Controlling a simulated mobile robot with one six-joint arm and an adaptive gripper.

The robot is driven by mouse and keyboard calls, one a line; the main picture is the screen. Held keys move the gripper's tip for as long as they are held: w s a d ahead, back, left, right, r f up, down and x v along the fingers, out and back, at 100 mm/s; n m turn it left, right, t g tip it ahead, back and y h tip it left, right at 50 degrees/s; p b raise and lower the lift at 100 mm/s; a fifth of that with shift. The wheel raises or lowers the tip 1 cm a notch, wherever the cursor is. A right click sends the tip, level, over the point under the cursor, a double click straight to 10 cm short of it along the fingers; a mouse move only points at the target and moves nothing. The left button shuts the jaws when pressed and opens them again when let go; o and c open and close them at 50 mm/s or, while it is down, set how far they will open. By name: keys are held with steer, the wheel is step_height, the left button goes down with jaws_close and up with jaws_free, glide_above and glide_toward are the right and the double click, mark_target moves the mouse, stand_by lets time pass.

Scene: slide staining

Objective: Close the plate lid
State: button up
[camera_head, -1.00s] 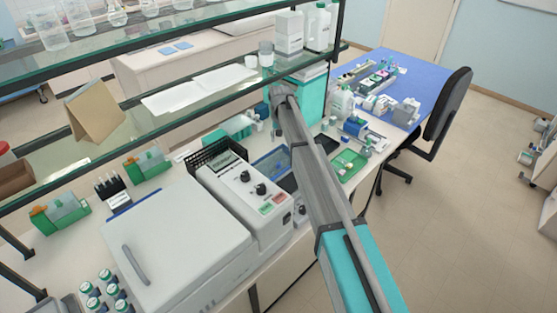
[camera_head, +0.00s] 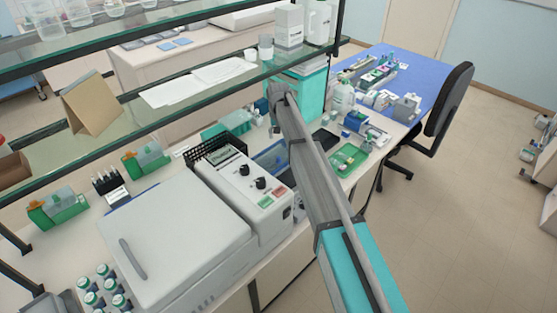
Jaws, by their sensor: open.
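A large pale grey machine (camera_head: 190,225) stands at the front left of the bench. Its broad flat lid (camera_head: 175,240) has a curved grey handle (camera_head: 133,259) and looks down, level with the body. No part is clearly marked as the plate lid, so I cannot tell for certain that this is it. A control panel with dark knobs (camera_head: 252,185) joins the machine's right side. My arm rises from the bottom right to a joint at the back of the bench. The gripper itself cannot be made out; it is hidden beyond the arm.
A black wire rack (camera_head: 208,147) and a blue tray (camera_head: 268,158) lie behind the panel. A green tray (camera_head: 348,158) is right of my arm. Green-capped bottles (camera_head: 90,284) stand at the front left. A glass shelf (camera_head: 110,118) crosses above the bench. Floor at right is open.

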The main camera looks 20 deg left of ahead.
mark_target(279, 157)
steer(key=shift+f+b, duration=5.55)
steer(key=shift+f, duration=0.25)
jaws_close()
